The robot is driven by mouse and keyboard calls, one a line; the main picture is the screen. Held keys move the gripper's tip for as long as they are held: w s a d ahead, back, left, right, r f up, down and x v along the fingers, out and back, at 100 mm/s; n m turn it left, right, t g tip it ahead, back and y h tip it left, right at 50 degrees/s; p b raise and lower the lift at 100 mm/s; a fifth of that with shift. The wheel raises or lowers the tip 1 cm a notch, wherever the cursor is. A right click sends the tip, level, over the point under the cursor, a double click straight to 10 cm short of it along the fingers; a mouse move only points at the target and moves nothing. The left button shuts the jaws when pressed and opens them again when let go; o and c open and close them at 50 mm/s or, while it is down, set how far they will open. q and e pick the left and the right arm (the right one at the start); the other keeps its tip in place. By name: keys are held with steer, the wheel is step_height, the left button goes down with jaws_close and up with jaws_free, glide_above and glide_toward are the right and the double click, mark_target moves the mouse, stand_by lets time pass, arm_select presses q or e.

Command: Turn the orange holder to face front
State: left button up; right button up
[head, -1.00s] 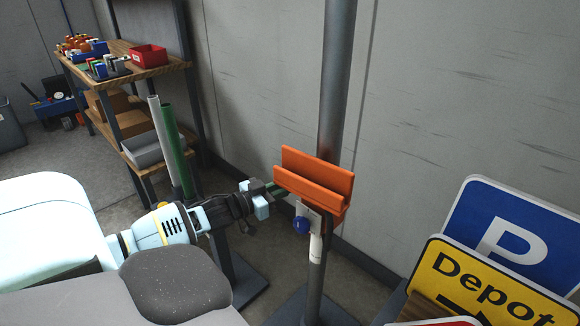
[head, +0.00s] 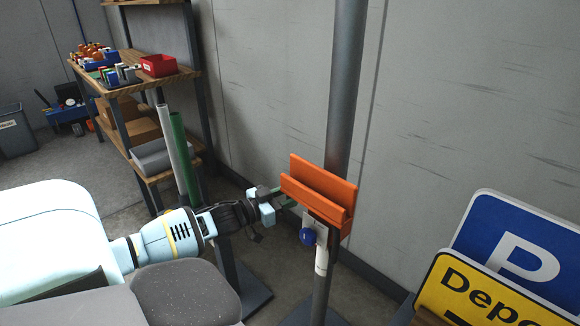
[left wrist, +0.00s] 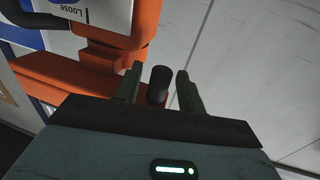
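My left gripper (head: 278,198) is at the holder's left end; the exact contact is hidden there. In the left wrist view, my left gripper (left wrist: 160,88) has its two green fingers apart, with a dark round peg (left wrist: 158,84) between them and gaps visible on both sides. The orange holder (left wrist: 115,30) is just beyond. My right gripper is not in view.
A blue P sign (head: 520,245) and a yellow Depot sign (head: 490,295) stand at the lower right. A tall grey pole (head: 347,90) is behind the holder. Shelving (head: 150,78) with bins and upright white and green tubes (head: 180,150) are to the left.

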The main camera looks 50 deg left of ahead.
arm_select(q)
steer(key=shift+s, duration=0.15)
steer(key=s+a, duration=0.1)
steer(key=s, duration=0.6)
steer(key=shift+s+a+p, duration=0.15)
steer(key=shift+s+p, duration=0.05)
steer(key=shift+p, duration=0.2)
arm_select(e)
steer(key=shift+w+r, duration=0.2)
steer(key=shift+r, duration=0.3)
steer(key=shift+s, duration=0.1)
